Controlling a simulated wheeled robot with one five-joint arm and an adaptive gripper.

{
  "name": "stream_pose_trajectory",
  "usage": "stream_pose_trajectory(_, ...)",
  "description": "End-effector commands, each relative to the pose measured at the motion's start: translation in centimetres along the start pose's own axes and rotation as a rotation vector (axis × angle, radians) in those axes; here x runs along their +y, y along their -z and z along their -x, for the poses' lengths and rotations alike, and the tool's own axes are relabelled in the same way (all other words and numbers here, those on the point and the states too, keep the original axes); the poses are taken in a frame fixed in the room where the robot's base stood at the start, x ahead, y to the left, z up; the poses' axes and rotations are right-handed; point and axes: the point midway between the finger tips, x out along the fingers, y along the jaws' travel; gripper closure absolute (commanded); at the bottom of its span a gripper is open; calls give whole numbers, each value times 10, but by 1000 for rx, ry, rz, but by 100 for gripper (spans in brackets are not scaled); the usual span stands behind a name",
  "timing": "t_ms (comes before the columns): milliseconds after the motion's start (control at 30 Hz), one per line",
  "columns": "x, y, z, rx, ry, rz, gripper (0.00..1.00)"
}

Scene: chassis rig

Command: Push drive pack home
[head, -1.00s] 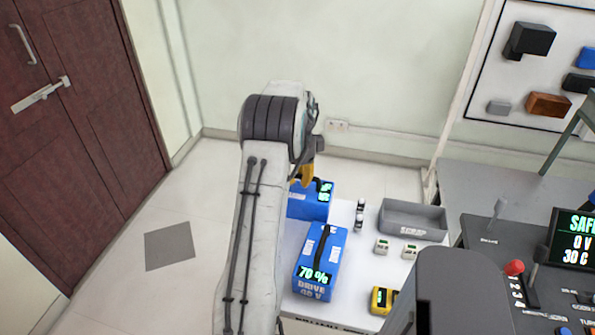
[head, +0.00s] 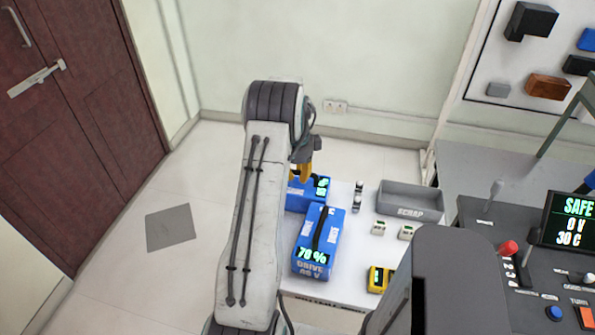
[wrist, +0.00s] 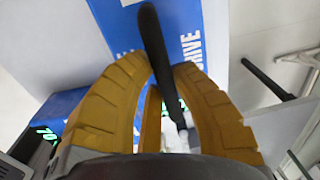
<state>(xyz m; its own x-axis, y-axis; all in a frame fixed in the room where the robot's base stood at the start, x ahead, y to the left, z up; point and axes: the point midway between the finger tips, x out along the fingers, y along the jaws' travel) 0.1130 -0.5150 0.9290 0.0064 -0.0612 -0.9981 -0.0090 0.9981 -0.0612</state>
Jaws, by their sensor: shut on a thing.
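A blue drive pack (head: 318,242) with a black strap handle and a green "70 %" display stands on the white bench top. A second blue pack (head: 308,193) stands just behind it, partly hidden by my arm. My gripper (head: 304,173), with yellow fingers, is at the top of this rear pack. In the wrist view my gripper (wrist: 160,72) is shut on the black handle (wrist: 152,35) of a blue pack (wrist: 200,25) marked "DRIVE". The pack's underside and how it rests are hidden.
A grey scrap tray (head: 412,203), small pale blocks (head: 379,228) and a yellow meter (head: 379,279) sit to the right on the white top. A console with a red knob (head: 508,248) and a "SAFE" screen (head: 575,222) stands farther right. Open floor lies left.

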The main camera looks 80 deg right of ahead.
Motion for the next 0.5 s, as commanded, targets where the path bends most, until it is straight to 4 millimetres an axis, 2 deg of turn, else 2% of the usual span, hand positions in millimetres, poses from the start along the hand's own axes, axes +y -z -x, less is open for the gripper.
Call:
stream_pose_trajectory(200,-2,0,2,-1,7,0,100)
stream_pose_trajectory(233,0,0,-1,0,-1,0,78)
stream_pose_trajectory(500,0,0,0,0,0,0,57)
